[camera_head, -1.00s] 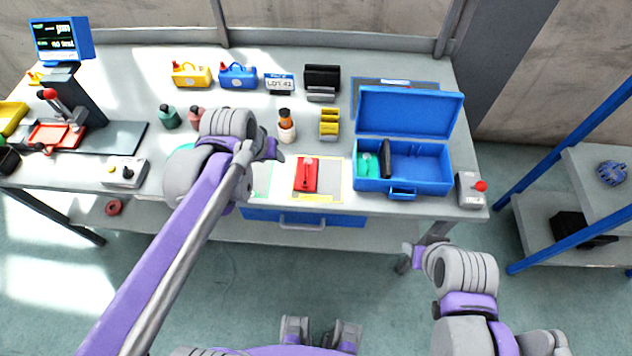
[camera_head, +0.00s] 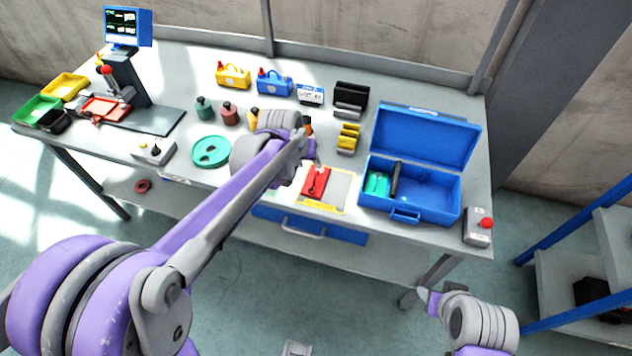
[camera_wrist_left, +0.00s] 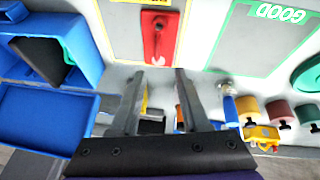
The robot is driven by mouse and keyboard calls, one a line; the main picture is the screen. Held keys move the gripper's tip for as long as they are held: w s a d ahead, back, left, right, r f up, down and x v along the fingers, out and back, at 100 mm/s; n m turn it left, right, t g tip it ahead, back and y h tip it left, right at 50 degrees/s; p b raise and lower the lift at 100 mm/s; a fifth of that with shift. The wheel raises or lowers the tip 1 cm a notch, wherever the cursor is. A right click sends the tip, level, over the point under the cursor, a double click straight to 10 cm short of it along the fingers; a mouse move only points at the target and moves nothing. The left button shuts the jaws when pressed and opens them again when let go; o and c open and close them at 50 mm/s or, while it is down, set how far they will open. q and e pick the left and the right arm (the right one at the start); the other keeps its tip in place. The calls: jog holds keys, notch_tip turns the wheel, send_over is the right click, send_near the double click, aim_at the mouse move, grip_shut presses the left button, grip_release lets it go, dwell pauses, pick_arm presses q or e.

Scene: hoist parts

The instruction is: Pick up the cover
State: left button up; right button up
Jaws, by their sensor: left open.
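A red elongated part (camera_head: 315,181), which looks like the cover, lies on a yellow-outlined area of the bench. It also shows at the top of the left wrist view (camera_wrist_left: 160,40), with a round dark spot near one end. My left gripper (camera_head: 308,152) is above the bench, just behind the red part in the head view. In the left wrist view its two fingers (camera_wrist_left: 160,76) are spread and empty, and the red part shows beyond their tips, apart from them. My right gripper (camera_head: 428,302) is low at the right, in front of the bench; its jaws are too small to read.
An open blue case (camera_head: 440,208) stands right of the red part. A teal disc (camera_head: 211,151), small bottles (camera_head: 228,113) and yellow blocks (camera_head: 347,139) stand around the left arm. A green-outlined area marked GOOD (camera_wrist_left: 262,50) adjoins the yellow one.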

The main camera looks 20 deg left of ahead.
aim_at(316, 172)
pick_arm(q)
jog(key=x, duration=0.6)
jog(key=shift+s+d+f, duration=0.1)
jog(key=shift+d+f, duration=0.15)
jog(key=shift+d, duration=0.1)
jog(key=shift+c, duration=0.3)
grip_shut()
jog(key=shift+s, duration=0.1)
dwell(0.8)
